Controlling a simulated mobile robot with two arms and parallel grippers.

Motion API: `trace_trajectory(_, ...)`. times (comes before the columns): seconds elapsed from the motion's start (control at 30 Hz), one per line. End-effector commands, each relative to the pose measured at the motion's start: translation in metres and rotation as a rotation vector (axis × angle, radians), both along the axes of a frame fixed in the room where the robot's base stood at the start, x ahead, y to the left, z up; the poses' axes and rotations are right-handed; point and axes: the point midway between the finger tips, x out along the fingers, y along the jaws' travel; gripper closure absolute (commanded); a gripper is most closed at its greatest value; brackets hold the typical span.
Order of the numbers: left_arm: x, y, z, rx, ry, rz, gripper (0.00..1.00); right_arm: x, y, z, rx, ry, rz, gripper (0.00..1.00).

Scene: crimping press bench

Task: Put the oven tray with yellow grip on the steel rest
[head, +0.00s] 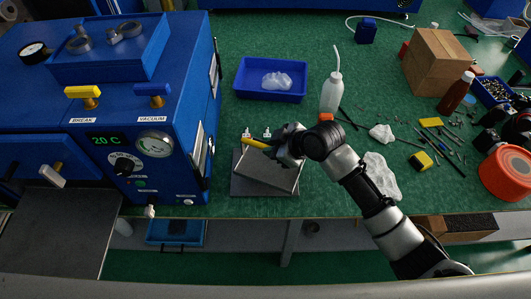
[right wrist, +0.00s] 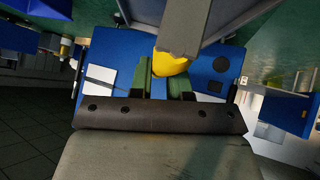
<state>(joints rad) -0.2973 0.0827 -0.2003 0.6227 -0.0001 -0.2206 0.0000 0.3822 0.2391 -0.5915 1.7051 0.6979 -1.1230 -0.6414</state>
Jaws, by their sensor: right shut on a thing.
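The oven tray (head: 268,172) is a flat grey plate with a yellow grip (head: 256,143) at its far left side. My right gripper (head: 274,147) is shut on the yellow grip. The tray looks slightly tilted over a dark grey flat plate, likely the steel rest (head: 238,187), which it mostly hides. I cannot tell whether they touch. My left gripper is not in view.
The blue oven (head: 185,110) stands close on the left, with a steel shelf (head: 60,230) in front. A blue bin (head: 270,80) and a white bottle (head: 331,94) stand behind the tray. Small loose parts and white cloths (head: 381,175) lie to the right.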

Motion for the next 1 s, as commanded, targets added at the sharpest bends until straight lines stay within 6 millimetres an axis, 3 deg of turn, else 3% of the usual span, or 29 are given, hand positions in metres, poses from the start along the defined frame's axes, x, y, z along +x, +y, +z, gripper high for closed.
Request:
trace_trajectory(0.2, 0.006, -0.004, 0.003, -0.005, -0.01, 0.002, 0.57, 0.021, 0.019, -0.015, 0.002, -0.002, -0.002, 1.0)
trace_trajectory(0.33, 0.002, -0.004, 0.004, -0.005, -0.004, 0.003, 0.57, 0.023, 0.02, -0.022, 0.001, 0.0, -0.002, 1.0)
trace_trajectory(0.6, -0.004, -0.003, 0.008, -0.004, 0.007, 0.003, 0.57, 0.023, 0.02, -0.055, 0.001, -0.002, -0.003, 1.0)
trace_trajectory(0.97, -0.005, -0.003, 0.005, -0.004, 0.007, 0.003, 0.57, 0.023, 0.02, -0.061, 0.0, -0.002, -0.002, 1.0)
trace_trajectory(1.0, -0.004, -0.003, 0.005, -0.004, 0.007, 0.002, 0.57, 0.022, 0.019, -0.062, -0.001, 0.0, -0.002, 0.81)
